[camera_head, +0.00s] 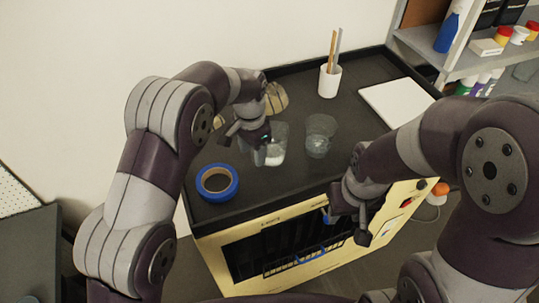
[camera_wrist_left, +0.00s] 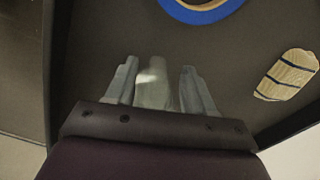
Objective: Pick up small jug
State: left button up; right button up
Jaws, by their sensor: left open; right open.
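Two clear vessels stand on the dark worktop. One (camera_head: 275,152), with whitish lower part, is right at my left gripper (camera_head: 250,143) and partly hidden by it; the other (camera_head: 320,136) stands just to its right. I cannot tell for sure which is the small jug. In the left wrist view, my left gripper (camera_wrist_left: 160,90) is open, with a pale, translucent vessel (camera_wrist_left: 153,88) between its fingers. I cannot tell whether the fingers touch it. My right gripper (camera_head: 348,227) is open and empty, in front of the worktop's front edge.
A blue tape roll (camera_head: 217,183) lies at the front left. A tan striped object (camera_head: 276,98) lies behind my left gripper. A white cup with sticks (camera_head: 330,80) and a white board (camera_head: 396,102) are at the back. Shelves (camera_head: 470,60) stand at the right.

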pick_arm(q)
notch_tip(320, 180, down, 2)
jog(key=shift+f+p, duration=0.1)
jog(key=shift+p, duration=0.65)
jog(key=shift+s+d+f, duration=0.1)
jog(key=shift+f, duration=0.05)
jog(key=shift+c, duration=1)
grip_shut()
